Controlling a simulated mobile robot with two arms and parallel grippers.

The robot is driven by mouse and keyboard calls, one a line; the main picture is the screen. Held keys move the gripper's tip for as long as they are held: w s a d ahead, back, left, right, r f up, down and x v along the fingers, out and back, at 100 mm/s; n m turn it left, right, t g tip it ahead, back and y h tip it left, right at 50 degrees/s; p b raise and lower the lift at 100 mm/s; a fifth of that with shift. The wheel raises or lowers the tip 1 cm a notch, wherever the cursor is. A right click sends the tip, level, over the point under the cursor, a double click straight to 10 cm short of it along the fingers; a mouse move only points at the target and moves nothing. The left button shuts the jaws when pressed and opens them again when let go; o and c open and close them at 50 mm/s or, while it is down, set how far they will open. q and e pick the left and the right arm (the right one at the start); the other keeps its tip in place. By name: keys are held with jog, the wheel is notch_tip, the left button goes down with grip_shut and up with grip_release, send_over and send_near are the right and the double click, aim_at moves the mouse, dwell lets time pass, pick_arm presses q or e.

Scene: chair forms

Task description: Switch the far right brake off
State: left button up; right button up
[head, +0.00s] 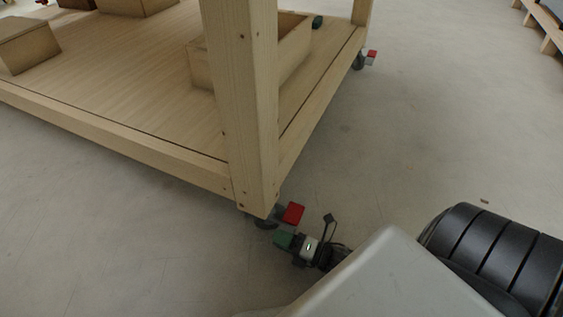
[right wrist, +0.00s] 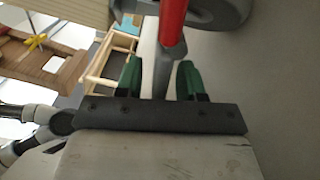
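The wooden cart stands on castors with red brake pedals. The near corner castor (head: 266,223) has a red pedal (head: 293,213) sticking out to the right. A farther castor on the right side (head: 358,63) also has a red pedal (head: 371,55). My right gripper (head: 284,240), with green fingertips, is low at the near corner, just below the near pedal. In the right wrist view its fingers (right wrist: 160,80) are apart, on either side of a grey lever (right wrist: 163,68) with a red part (right wrist: 172,25) beyond. I cannot tell whether they touch it. My left gripper is not in view.
The cart's lower shelf (head: 130,85) carries several wooden boxes, one (head: 202,70) behind the near leg (head: 243,110). The grey floor right of the cart (head: 430,120) is clear. A wooden frame (head: 548,40) stands at the far right.

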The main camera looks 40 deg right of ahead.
jog(key=p+v, duration=0.1)
jog(key=v, duration=0.9)
jog(key=shift+s+d+p, duration=0.15)
jog(key=shift+s+p, duration=0.1)
jog(key=shift+p, duration=0.05)
